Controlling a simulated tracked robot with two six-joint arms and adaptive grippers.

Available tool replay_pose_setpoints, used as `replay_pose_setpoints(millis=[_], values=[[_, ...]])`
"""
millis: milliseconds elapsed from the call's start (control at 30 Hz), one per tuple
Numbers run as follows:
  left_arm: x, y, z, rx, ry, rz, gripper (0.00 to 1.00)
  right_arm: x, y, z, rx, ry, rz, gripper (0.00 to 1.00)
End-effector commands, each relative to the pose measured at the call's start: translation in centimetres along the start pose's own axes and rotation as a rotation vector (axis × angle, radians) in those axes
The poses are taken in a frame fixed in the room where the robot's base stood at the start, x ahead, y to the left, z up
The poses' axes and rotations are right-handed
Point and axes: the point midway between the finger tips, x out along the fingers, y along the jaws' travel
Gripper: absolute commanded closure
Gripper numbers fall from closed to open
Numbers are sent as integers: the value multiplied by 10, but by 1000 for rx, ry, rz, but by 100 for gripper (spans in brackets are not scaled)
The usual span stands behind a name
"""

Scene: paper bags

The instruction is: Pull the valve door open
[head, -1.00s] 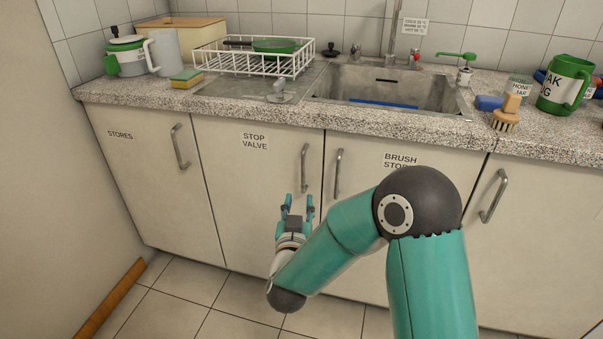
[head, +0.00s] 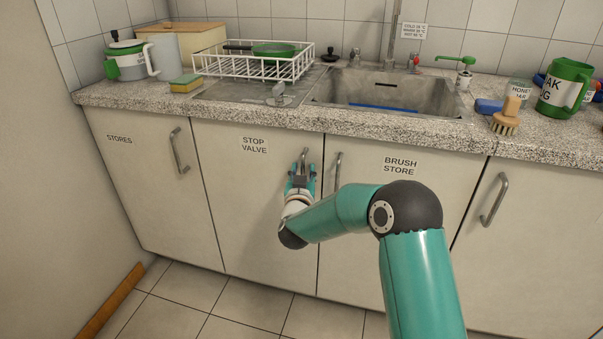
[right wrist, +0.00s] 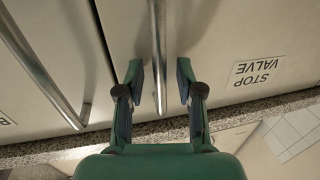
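The valve door (head: 247,200) is the cabinet door labelled STOP VALVE, and it is shut. Its upright metal handle (head: 304,157) is near the door's right edge. My right gripper (head: 302,172) is at the handle. In the right wrist view the handle (right wrist: 158,50) runs between the two fingers of my gripper (right wrist: 159,85). The fingers are open, with a gap on both sides of the bar. The STOP VALVE label (right wrist: 258,70) shows upside down there. The lower part of the handle is hidden by the gripper in the head view. My left gripper is not in view.
The STORES door (head: 150,180) is to the left and the BRUSH STORE door (head: 375,215) to the right, its handle (head: 337,170) close to my gripper. The granite worktop (head: 230,113) overhangs the doors. The floor (head: 215,305) in front is clear at left.

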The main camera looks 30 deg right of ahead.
Motion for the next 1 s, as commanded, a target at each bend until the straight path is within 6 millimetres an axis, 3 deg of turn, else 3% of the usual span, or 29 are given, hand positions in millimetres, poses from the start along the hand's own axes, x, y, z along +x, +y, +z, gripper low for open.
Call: replay_pose_setpoints(millis=[167, 400, 1000], values=[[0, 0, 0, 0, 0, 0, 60, 0, 0, 0, 0, 0, -1, 64], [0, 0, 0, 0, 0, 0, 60, 0, -1, 0, 0, 0, -1, 100], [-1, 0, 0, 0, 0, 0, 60, -11, -11, 0, -1, 0, 15, 100]])
